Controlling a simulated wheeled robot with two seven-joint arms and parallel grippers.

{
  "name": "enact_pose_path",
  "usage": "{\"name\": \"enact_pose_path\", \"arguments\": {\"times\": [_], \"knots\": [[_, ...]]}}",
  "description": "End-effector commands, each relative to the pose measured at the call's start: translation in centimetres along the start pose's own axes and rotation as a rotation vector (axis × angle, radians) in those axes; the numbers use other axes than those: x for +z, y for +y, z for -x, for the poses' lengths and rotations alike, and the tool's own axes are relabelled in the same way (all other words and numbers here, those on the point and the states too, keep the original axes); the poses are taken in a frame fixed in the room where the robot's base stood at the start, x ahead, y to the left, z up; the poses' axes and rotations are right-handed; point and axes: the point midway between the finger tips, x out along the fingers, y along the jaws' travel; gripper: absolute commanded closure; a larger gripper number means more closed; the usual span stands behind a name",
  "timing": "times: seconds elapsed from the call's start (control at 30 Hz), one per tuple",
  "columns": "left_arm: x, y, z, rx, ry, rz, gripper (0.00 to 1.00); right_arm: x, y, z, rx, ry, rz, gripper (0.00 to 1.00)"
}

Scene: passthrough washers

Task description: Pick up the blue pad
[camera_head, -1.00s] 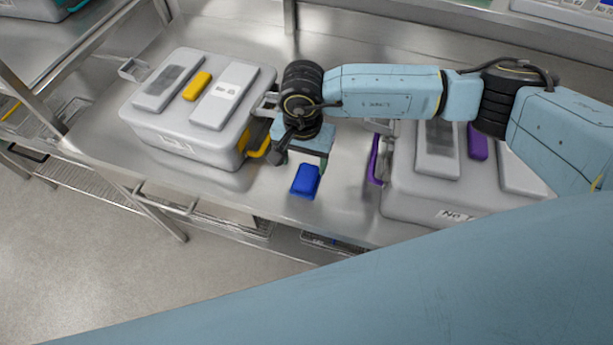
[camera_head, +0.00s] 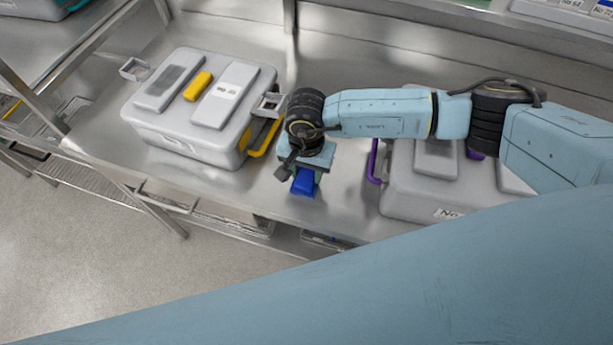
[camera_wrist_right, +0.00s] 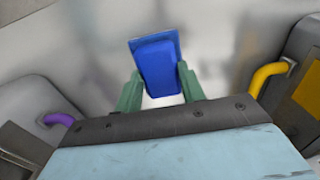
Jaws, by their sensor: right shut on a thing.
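The blue pad (camera_head: 303,184) is a small blue block at the front part of the steel shelf, between two grey cases. My right gripper (camera_head: 306,176) is over it from above and covers its rear part in the head view. In the right wrist view the blue pad (camera_wrist_right: 158,68) sits between the two green fingers of my right gripper (camera_wrist_right: 160,88), which are shut on its sides. I cannot tell whether the pad touches the shelf. My left gripper is not in view.
A grey case (camera_head: 185,135) with a yellow handle (camera_head: 264,138) stands left of the gripper. Another grey case (camera_head: 405,200) with a purple handle (camera_head: 374,162) stands right. The steel shelf (camera_head: 335,205) is bare between them, with its front edge near the pad.

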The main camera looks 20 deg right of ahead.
Motion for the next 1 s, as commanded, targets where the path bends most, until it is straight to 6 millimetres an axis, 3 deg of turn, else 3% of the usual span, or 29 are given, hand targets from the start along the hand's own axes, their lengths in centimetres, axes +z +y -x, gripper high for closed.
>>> {"name": "enact_pose_path", "arguments": {"times": [0.27, 0.37, 0.7, 1.0], "knots": [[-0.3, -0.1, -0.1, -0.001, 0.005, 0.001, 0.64, -0.1, 0.0, 0.3, -0.002, 0.001, 0.0, 0.83], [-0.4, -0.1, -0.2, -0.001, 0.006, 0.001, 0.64, -0.1, -0.1, 1.4, -0.003, 0.002, 0.001, 0.83], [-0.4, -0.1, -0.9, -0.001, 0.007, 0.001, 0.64, -0.1, -0.1, 8.0, -0.003, 0.004, 0.002, 0.83], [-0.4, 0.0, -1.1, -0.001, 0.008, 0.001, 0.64, 0.0, 0.0, 10.1, 0.0, 0.0, 0.0, 0.83]]}}
